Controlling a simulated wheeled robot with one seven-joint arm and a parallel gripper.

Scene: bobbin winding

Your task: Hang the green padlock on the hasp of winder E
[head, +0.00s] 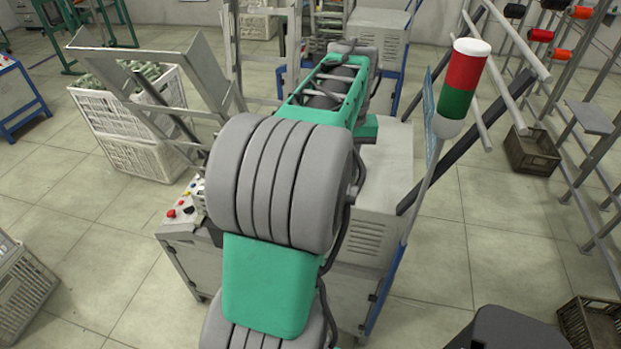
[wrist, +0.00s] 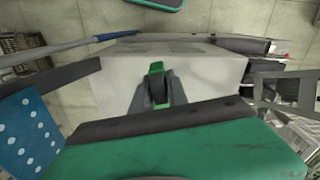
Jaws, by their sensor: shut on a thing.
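In the wrist view my gripper (wrist: 152,101) has its dark fingers shut on a small green thing, the green padlock (wrist: 157,68), mostly hidden between the fingers. It is over the pale top of a machine cabinet (wrist: 205,75). In the head view my green and grey arm reaches over this grey-white winder (head: 384,180) and hides my gripper and the padlock. No letter on the winder can be read, so I cannot tell whether it is winder E. I cannot make out a hasp in either view.
A red and green signal lamp (head: 461,88) stands on a slanted pole at the winder's right. Coloured buttons (head: 180,208) sit at its left. White crates (head: 128,120) stand at the left, a thread rack (head: 570,95) at the right.

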